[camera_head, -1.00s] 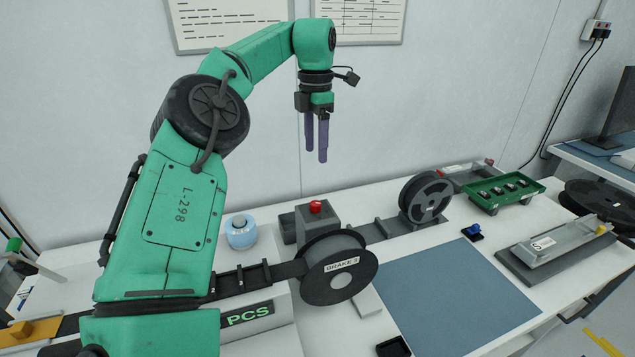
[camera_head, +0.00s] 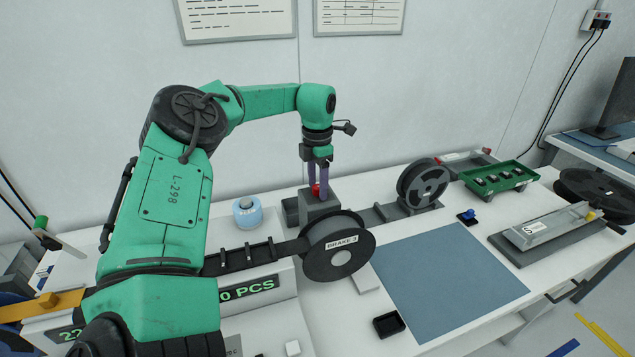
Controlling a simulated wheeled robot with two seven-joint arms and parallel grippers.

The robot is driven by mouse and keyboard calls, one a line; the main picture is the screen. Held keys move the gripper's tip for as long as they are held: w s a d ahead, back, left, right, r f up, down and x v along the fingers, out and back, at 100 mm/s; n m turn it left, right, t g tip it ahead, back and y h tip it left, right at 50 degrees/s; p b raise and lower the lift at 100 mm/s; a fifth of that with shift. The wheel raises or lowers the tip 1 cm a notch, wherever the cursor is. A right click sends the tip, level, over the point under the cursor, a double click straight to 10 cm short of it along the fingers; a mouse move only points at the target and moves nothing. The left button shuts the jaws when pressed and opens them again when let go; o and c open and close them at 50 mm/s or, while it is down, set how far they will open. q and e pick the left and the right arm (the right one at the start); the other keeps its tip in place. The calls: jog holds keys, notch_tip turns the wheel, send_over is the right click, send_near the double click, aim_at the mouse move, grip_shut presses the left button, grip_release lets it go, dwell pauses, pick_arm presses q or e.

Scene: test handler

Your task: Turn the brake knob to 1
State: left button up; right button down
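The brake knob (camera_head: 316,190) is red and sits on top of a grey block (camera_head: 320,208) behind the front reel. My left gripper (camera_head: 318,192) points straight down over it, with its purple fingers on either side of the knob. The fingers look apart, and I cannot tell whether they touch the knob. The front reel (camera_head: 339,250) is dark and carries a label reading "BRAKE 3". My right gripper is not in view.
A blue tape roll (camera_head: 247,212) stands left of the block. A second reel (camera_head: 424,185) and a green tray (camera_head: 495,181) are to the right. A blue mat (camera_head: 450,285) lies bare in front. A small black dish (camera_head: 389,324) sits near the front.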

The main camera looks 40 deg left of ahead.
pick_arm(q)
jog(key=shift+w+a+f, duration=0.1)
jog(key=shift+a, duration=0.05)
grip_shut()
